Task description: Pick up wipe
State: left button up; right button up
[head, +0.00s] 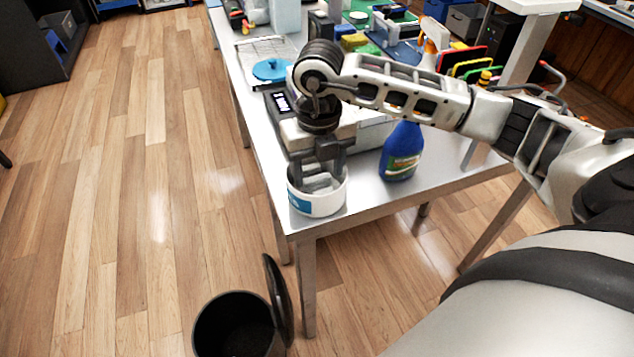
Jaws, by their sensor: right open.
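A round white tub (317,200) with a blue label stands at the near left corner of the table. Something pale grey-white shows inside it, perhaps the wipe; the gripper hides much of it and I cannot make out its shape. My right gripper (322,180) points down into the tub's opening. Its fingers are apart, with the tips at or just below the rim. I cannot tell whether they touch the contents. My left gripper is not in view.
A blue spray bottle (402,150) stands right of the tub. A black device with a display (281,102) and a blue round lid (271,69) lie behind it. An open black bin (240,325) stands on the floor below the table corner. Wooden floor at left is clear.

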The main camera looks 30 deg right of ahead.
aim_at(318, 180)
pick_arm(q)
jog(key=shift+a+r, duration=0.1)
pick_arm(e)
jog(key=shift+w+d+f, duration=0.1)
jog(key=shift+w+f, duration=0.05)
jog(key=shift+f, duration=2.2)
jog(key=c, duration=0.7)
pick_arm(q)
jog(key=shift+p, duration=0.3)
